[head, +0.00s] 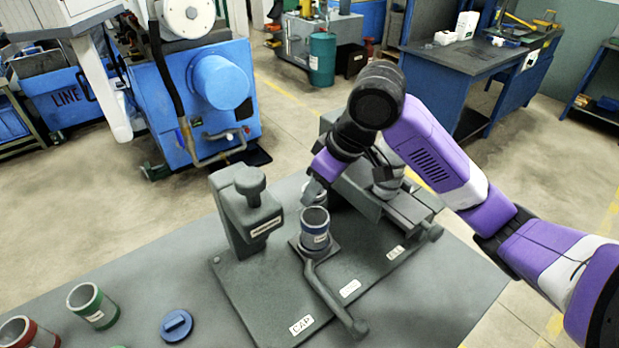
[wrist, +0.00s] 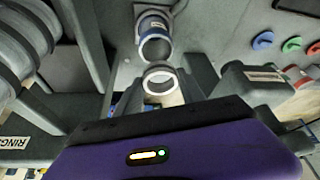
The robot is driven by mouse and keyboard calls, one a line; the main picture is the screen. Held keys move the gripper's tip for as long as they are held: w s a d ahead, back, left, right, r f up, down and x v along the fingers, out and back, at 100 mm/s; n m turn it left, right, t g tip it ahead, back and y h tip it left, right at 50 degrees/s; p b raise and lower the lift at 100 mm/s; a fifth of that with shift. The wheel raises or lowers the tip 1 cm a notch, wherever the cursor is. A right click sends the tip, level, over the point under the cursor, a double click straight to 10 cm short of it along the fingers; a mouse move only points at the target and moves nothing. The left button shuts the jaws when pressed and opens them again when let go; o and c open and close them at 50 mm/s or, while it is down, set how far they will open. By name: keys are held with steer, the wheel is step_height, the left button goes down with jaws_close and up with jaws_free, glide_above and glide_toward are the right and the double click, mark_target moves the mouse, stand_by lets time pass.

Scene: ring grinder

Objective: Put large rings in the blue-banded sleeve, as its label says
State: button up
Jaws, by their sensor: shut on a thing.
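The blue-banded sleeve (head: 314,231) stands upright in the clamp of the grey fixture, its open mouth up. It also shows in the wrist view (wrist: 154,27). My gripper (head: 316,187) is just behind and above the sleeve in the head view. It is shut on a pale grey ring (wrist: 146,84), which appears close to the sleeve's mouth but apart from it in the wrist view. The fingertips are mostly hidden. A stack of grey rings (wrist: 22,45) shows at the wrist view's left, near a RINGS label (wrist: 14,143). I cannot read the sleeve's label.
A grey press post (head: 241,210) stands left of the sleeve, and a lever (head: 333,297) reaches toward the front. A green-banded sleeve (head: 92,306), a red-banded sleeve (head: 24,332) and a blue cap (head: 176,325) are at the front left.

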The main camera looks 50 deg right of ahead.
mark_target(323, 201)
step_height(323, 201, down, 6)
steer(key=b, duration=0.4)
steer(key=shift+r, duration=0.25)
steer(key=shift+s+f+b, duration=0.1)
steer(key=shift+s+b, duration=0.1)
steer(key=shift+b, duration=0.15)
stand_by(1.4)
steer(key=o, duration=2.1)
step_height(323, 201, up, 7)
steer(key=p, duration=0.6)
